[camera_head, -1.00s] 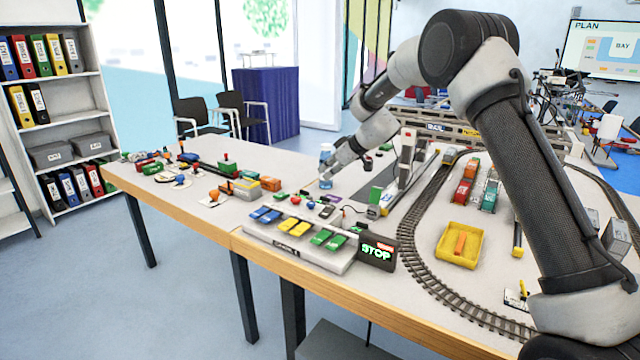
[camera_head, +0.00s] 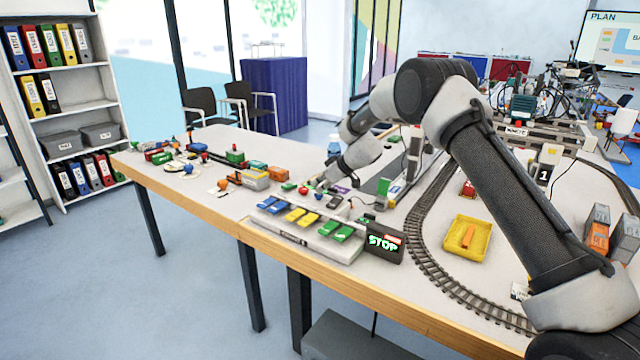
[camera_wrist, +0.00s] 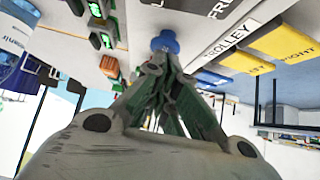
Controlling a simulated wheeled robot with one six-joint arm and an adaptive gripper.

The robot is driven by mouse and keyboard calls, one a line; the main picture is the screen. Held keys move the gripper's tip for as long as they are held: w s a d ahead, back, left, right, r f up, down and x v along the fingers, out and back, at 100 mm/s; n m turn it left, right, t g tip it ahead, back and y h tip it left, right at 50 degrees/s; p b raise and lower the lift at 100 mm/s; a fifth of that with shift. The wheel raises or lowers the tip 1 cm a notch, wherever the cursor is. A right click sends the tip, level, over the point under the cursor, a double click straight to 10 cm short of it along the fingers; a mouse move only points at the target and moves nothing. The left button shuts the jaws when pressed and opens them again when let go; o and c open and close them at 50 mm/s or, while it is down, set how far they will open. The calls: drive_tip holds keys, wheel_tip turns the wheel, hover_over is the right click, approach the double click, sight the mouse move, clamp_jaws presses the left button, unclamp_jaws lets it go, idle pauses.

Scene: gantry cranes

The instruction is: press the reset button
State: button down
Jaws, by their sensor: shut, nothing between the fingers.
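The control panel (camera_head: 306,241) at the table's front edge has blue, yellow and green rocker keys. A red button (camera_head: 303,190) stands behind it. My gripper (camera_wrist: 166,62) is shut and empty. In the wrist view its fingertips are at a round blue button (camera_wrist: 165,41); whether they touch it I cannot tell. Labels reading TROLLEY and, partly cut off, FREE are near the blue button. No label reading reset is legible. In the head view my gripper (camera_head: 319,187) reaches down behind the panel, right of the red button, and the blue button is hard to make out.
A black STOP display (camera_head: 384,243) stands at the panel's right end. A yellow tray (camera_head: 466,239) lies inside the looped track (camera_head: 440,285). Small model vehicles (camera_head: 255,179) crowd the table's left part.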

drive_tip(key=shift+s+f, duration=0.15)
drive_tip(key=shift+f, duration=0.8)
drive_tip(key=shift+s+d, duration=0.1)
drive_tip(key=r, duration=0.5)
drive_tip(key=shift+w, duration=0.2)
drive_tip(key=v, duration=1)
